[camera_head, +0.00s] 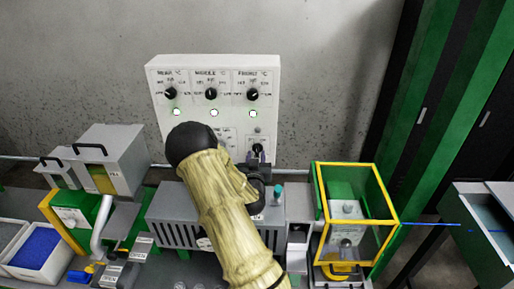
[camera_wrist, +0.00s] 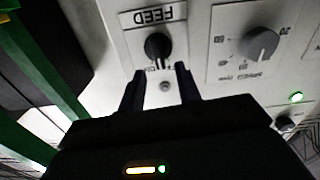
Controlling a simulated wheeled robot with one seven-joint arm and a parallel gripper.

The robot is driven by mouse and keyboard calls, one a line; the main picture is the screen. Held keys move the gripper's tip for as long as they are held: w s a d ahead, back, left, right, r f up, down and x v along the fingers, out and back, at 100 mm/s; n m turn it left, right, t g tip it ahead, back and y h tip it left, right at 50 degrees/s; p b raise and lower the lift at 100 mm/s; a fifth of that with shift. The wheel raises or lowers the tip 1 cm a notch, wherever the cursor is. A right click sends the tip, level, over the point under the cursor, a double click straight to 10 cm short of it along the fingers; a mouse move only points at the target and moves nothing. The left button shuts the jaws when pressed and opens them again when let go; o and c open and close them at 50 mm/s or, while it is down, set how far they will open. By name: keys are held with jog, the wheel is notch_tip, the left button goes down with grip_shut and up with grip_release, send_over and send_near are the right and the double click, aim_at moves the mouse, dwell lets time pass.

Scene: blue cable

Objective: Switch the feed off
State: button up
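Three dial knobs, one of them the front dial (camera_head: 252,94), sit above with green lights lit below them. A yellow-framed guard box (camera_head: 352,163) stands right of my gripper. A grey vented machine (camera_head: 170,215) lies below, and a grey hopper (camera_head: 112,158) stands at left.

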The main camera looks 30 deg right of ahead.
aim_at(257, 150)
jog(key=shift+p+x, duration=0.5)
jog(key=shift+x, duration=1.25)
grip_shut()
